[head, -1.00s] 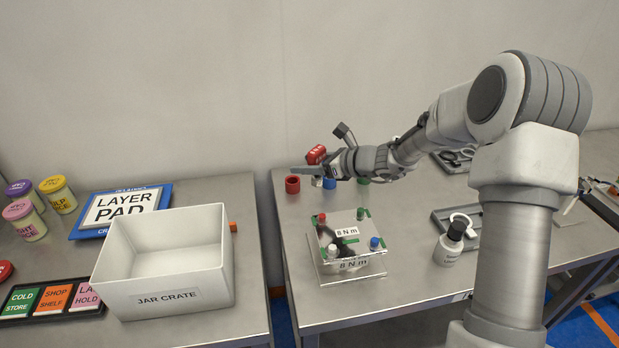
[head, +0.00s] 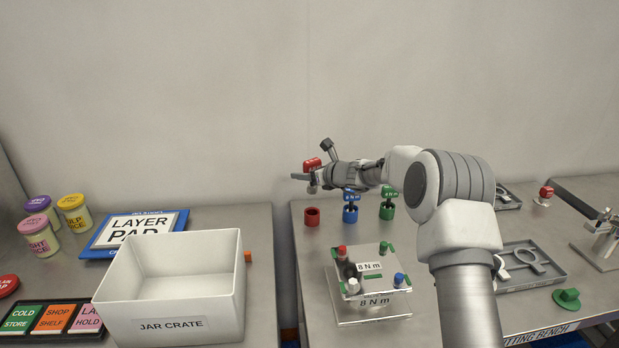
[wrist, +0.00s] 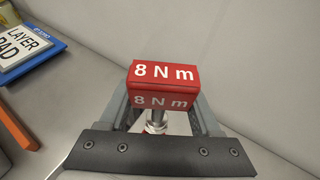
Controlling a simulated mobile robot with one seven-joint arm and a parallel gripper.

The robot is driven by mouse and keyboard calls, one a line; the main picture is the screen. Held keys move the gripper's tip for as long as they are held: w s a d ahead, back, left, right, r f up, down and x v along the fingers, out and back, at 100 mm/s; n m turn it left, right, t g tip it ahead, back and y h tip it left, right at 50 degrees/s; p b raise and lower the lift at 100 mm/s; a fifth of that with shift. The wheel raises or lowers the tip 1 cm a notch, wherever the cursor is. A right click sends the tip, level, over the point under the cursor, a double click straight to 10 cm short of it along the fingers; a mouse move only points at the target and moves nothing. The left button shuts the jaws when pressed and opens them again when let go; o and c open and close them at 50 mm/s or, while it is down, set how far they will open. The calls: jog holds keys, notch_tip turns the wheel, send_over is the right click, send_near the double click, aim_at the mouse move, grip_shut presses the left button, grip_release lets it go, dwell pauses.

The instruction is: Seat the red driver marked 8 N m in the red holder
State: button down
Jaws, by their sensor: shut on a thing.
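My gripper (head: 308,181) is shut on the red driver (head: 312,164), holding it in the air. The driver's red block head shows "8 N m" in the wrist view (wrist: 163,74), with its metal shaft running down between the fingers. The red holder (head: 311,217) is a short red cup on the bench below the gripper. It looks empty, and the driver is clear above it. The driver's lower end is hard to make out in the head view.
A blue driver stands in a blue holder (head: 350,214) and a green driver in a green holder (head: 387,211), just right of the red holder. A clear block (head: 370,310) labelled 8 N m with coloured knobs is in front. The jar crate (head: 170,324) stands on the left bench.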

aim_at(316, 224)
dwell(0.3)
notch_tip(316, 224, down, 6)
jog(key=b, duration=0.5)
jog(key=shift+r, duration=0.2)
jog(key=shift+f+b, duration=2.35)
jog(key=shift+b, duration=0.1)
dwell(0.8)
grip_release()
jog(key=shift+s+d, duration=0.1)
jog(key=shift+b+v, duration=1.05)
jog(key=shift+v, duration=1.3)
jog(key=shift+r, duration=0.1)
